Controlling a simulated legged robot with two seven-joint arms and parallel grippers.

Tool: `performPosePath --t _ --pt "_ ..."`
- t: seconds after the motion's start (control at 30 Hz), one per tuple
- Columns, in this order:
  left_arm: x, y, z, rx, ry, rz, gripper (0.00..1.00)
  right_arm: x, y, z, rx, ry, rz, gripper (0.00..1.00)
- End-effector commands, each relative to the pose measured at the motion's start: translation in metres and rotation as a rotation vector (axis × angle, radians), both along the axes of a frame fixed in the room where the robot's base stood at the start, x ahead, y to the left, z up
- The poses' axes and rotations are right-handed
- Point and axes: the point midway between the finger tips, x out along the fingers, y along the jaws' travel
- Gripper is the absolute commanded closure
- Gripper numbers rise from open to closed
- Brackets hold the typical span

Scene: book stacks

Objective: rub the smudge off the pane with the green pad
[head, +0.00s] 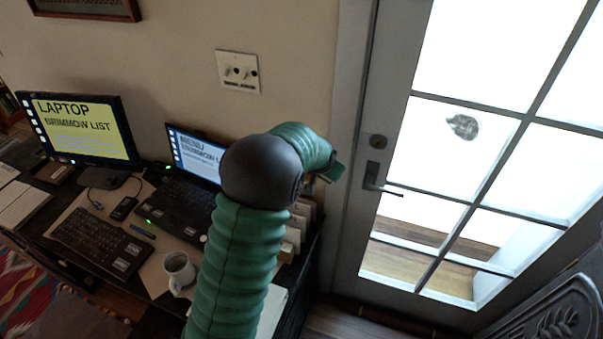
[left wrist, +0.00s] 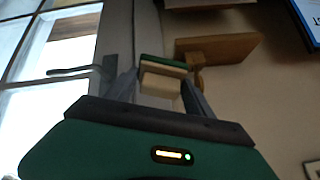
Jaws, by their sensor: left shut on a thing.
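The grey smudge (head: 463,127) is on an upper pane (head: 430,150) of the glazed door at the right. My left gripper (left wrist: 160,84) is shut on the green pad (left wrist: 163,66), a small block with a green face and a cream body. In the head view the pad (head: 335,172) shows just past my bent green arm, left of the door handle and apart from the glass. The gripper's fingers are mostly hidden there behind my arm. My right gripper is in neither view.
The door has a lever handle (head: 380,183) and glazing bars. A desk at the left holds a monitor (head: 80,130), a laptop (head: 185,200), a keyboard (head: 100,243) and a mug (head: 179,272). A dark carved piece (head: 560,318) stands at lower right.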

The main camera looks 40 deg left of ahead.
Motion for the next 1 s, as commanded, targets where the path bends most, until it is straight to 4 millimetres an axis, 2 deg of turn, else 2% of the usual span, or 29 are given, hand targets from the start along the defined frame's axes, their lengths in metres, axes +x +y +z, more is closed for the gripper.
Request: performPosePath --t 0.03,0.2,0.43,0.53,0.63,0.8,1.0 --pt "0.012 -0.013 0.002 0.038 -0.027 -0.037 0.71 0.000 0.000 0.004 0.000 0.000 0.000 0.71" --pt "0.049 -0.049 0.012 0.194 -0.179 -0.155 0.71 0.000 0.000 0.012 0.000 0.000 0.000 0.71" --pt "0.083 -0.102 0.028 0.374 -0.399 -0.288 0.71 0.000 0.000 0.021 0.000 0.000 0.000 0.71" --pt "0.095 -0.129 0.039 0.447 -0.510 -0.342 0.71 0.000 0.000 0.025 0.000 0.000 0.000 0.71" --pt "0.110 -0.154 0.063 0.533 -0.642 -0.383 0.71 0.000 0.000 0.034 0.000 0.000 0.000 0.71" --pt "0.121 -0.202 0.104 0.648 -0.844 -0.433 0.71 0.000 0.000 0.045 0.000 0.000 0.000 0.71" --pt "0.114 -0.242 0.136 0.715 -0.971 -0.452 0.71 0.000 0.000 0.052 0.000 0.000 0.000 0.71"
